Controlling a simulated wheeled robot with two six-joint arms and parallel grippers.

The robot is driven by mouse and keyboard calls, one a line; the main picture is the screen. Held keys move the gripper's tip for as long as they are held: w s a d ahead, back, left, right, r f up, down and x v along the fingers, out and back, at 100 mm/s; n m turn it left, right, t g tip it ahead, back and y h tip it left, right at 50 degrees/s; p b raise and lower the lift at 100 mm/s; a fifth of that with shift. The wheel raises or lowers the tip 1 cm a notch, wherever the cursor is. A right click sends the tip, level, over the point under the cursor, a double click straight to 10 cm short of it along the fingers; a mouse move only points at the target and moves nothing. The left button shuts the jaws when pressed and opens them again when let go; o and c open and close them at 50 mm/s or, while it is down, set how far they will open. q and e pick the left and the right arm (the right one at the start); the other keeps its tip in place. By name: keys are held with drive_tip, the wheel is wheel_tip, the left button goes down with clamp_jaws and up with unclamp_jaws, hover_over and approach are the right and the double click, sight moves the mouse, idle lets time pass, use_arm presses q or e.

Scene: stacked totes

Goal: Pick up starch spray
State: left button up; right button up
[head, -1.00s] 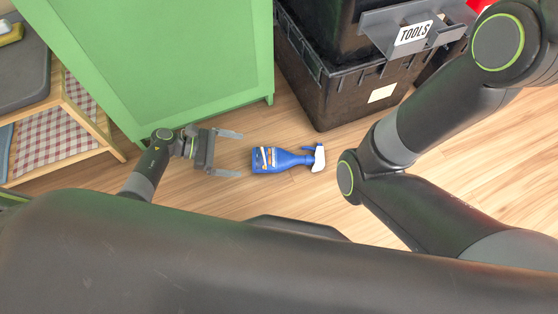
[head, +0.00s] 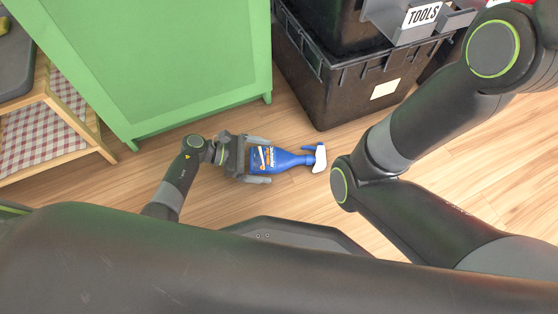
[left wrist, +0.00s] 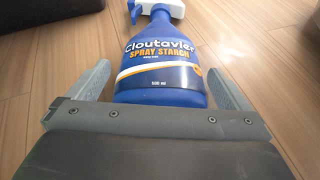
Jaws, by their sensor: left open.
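The starch spray (head: 284,160) is a blue bottle with a white trigger head, lying on its side on the wooden floor. Its base points left toward my left gripper and its nozzle points right. My left gripper (head: 262,160) is open, with one finger on each side of the bottle's lower body. In the left wrist view the bottle (left wrist: 162,62) shows its "Spray Starch" label between the two fingers of the gripper (left wrist: 160,85), with gaps visible beside it. My right arm crosses the right side of the head view, but its gripper is out of view.
A green cabinet (head: 170,60) stands behind the bottle to the left. Stacked black totes (head: 345,95) with a "TOOLS" label stand behind it to the right. A wooden shelf (head: 50,140) with checked cloth is at far left. Floor around the bottle is clear.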

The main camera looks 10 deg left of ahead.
use_arm(q)
drive_tip(key=shift+r, duration=0.1)
drive_tip(key=c, duration=1.6)
drive_tip(key=shift+a, duration=0.1)
